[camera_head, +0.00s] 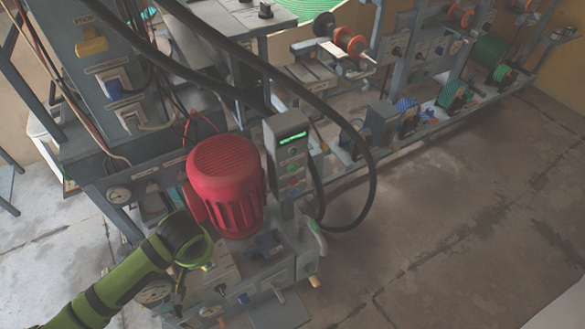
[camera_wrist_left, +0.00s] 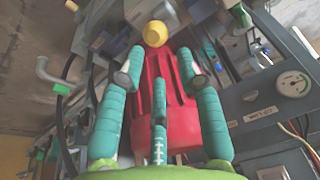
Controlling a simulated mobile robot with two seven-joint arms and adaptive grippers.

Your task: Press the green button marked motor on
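A grey control box (camera_head: 287,143) stands on a post right of the red motor in the head view. It has a lit green display and a column of small buttons. A green button (camera_head: 293,152) sits just below the display; its label is too small to read. My left gripper (camera_wrist_left: 160,76) has its teal fingers spread apart and empty, with the red motor (camera_wrist_left: 165,100) behind them in the left wrist view. In the head view my left arm ends left of the motor, low and apart from the control box. My right gripper is out of view.
The red motor (camera_head: 224,178) stands between my left arm and the control box. A thick black hose (camera_head: 372,165) arches over and down right of the box. A round gauge (camera_wrist_left: 293,84) shows in the wrist view. Open concrete floor (camera_head: 450,210) lies to the right.

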